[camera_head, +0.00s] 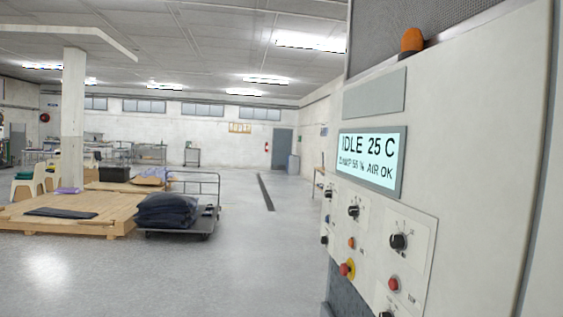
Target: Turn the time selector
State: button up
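The control panel (460,130) of a pale washer cabinet fills the right side, seen at a steep angle. It carries several black rotary knobs. The largest and nearest knob (398,241) sits on a white plate with dial marks around it. A second knob (354,211) is left of it, and a smaller third knob (328,193) is further left. More knobs show lower down, one cut by the bottom edge. The labels are too small to read, so I cannot tell which is the time selector. My gripper is not in view.
A lit display (372,160) reads "IDLE 25 C". A red and yellow stop button (347,269), a red button (393,284) and an orange lamp (412,41) are on the cabinet. A trolley with dark sacks (167,211) stands left beside wooden platforms (90,213). The middle floor is clear.

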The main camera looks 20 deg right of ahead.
aim_at(353, 210)
jog(key=u, duration=1.7)
jog(key=i, duration=2.45)
jog(key=z, duration=3.5)
jog(key=i, duration=0.75)
